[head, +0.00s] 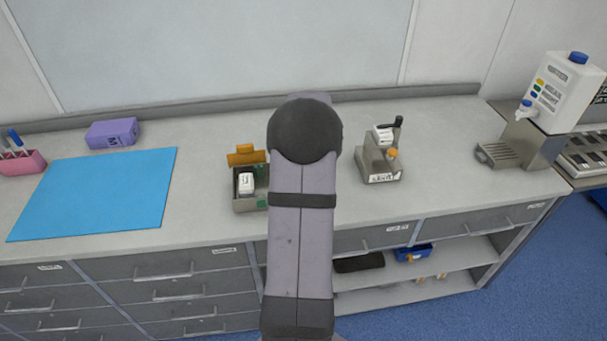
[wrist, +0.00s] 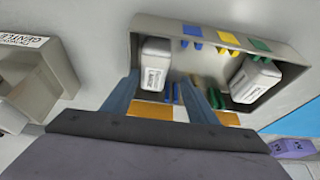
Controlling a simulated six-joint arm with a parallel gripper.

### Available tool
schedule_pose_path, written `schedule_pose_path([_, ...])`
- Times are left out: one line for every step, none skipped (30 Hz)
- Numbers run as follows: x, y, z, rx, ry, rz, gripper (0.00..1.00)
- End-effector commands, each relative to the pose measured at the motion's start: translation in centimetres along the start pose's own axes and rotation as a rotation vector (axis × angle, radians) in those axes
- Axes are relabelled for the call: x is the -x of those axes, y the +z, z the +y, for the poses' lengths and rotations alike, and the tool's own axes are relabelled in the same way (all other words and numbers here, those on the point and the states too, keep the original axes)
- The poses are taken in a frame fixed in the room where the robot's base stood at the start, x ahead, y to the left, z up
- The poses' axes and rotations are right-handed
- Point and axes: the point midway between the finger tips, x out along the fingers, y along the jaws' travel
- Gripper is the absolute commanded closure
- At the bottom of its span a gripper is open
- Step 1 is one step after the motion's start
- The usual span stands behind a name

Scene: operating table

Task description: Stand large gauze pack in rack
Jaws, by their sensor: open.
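A grey open-topped rack or tray (wrist: 290,50) with blue, yellow and green tabs fills the upper wrist view; its rim also shows in the head view (head: 250,207). It holds a white labelled pack (wrist: 155,66) at the left and a second white pack (wrist: 254,80) at the right; I cannot tell which is the large gauze pack. One white pack shows in the head view (head: 246,183). My gripper (wrist: 163,82) is open, its fingers reaching to the tray's near edge, the left pack just beyond them. My arm hides the gripper in the head view.
An orange block (head: 246,155) sits behind the tray. A metal stand (head: 381,165) with a white item is to the right. A blue mat (head: 95,195), purple box (head: 112,133) and pink holder (head: 22,163) lie left. A white dispenser (head: 565,88) stands far right.

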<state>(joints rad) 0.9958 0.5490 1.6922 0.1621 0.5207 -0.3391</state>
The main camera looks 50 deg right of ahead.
Motion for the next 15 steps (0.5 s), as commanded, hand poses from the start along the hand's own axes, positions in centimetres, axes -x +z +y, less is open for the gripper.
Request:
schedule_pose_path([0.6,-0.1,0.1,0.001,0.003,0.006,0.46])
schedule_pose_path([1.0,-0.1,0.1,0.001,0.003,0.006,0.46])
schedule_pose_path([1.5,-0.1,0.1,0.001,0.002,0.006,0.46])
schedule_pose_path([1.9,-0.1,0.1,0.001,0.002,0.007,0.46])
schedule_pose_path([2.3,-0.1,0.0,0.001,0.002,0.006,0.46])
schedule_pose_path([2.8,-0.1,0.0,0.001,0.002,0.005,0.46])
schedule_pose_path([3.2,0.0,0.0,0.001,0.002,0.005,0.46])
schedule_pose_path([3.5,0.0,0.0,0.001,0.001,0.004,0.46])
schedule_pose_path([4.0,0.0,-0.1,0.000,0.001,0.004,0.46])
schedule_pose_path([4.3,-0.1,-0.1,0.000,0.001,0.004,0.46])
schedule_pose_path([4.5,0.0,-0.1,0.000,0.001,0.003,0.46])
schedule_pose_path([4.8,0.0,-0.1,0.000,0.001,0.002,0.46])
schedule_pose_path([5.0,0.0,-0.1,0.000,0.001,0.002,0.46])
schedule_pose_path([5.2,0.0,-0.1,0.000,0.001,0.002,0.46])
schedule_pose_path([5.3,0.0,-0.1,0.000,0.001,0.001,0.46])
